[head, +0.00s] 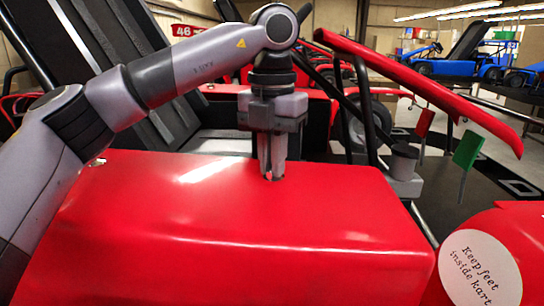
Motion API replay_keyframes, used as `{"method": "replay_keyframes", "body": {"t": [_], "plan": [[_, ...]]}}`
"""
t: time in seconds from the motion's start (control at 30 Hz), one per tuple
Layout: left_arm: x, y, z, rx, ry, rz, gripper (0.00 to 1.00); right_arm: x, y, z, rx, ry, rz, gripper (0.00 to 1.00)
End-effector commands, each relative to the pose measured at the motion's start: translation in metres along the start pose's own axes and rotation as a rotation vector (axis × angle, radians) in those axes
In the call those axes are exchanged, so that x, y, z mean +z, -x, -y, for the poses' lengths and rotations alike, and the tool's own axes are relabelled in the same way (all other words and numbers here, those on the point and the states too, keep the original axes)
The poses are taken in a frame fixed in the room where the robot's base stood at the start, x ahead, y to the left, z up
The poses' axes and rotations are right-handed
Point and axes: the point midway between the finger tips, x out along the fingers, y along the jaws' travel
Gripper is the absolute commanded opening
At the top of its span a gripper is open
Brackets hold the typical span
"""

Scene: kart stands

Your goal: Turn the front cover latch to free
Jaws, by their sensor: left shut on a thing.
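The red front cover (240,240) fills the lower middle of the head view. My left gripper (271,176) points straight down at the cover's far edge, right of its middle. Its fingers are closed on a small part there, which I take to be the front cover latch; the fingers hide most of it, so its turned position cannot be told. A small metal fitting (97,162) shows at the cover's far left corner. My right gripper is not in view.
A grey cup-shaped part (403,163) stands right of the cover. A green tag (467,150) and a red tag (424,123) stand farther right, below a sloping red bar (440,92). A red panel with a round white sign (480,268) is at the lower right.

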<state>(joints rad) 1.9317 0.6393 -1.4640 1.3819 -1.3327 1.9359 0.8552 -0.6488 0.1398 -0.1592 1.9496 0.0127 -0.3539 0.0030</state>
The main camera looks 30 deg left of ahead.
Motion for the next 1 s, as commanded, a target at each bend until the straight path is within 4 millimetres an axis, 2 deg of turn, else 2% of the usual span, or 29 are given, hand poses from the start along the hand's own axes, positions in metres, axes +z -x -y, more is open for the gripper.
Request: {"method": "replay_keyframes", "body": {"t": [0.2,0.5,1.0], "plan": [[0.0002,-0.0002,0.0006,0.000,0.179,-0.001,0.00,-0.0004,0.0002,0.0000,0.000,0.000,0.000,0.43],[0.0003,0.0001,0.0012,0.000,0.347,0.000,0.00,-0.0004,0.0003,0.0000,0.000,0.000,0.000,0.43],[0.0006,0.0002,0.0014,0.000,0.417,0.001,0.00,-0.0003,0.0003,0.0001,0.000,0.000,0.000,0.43]]}}
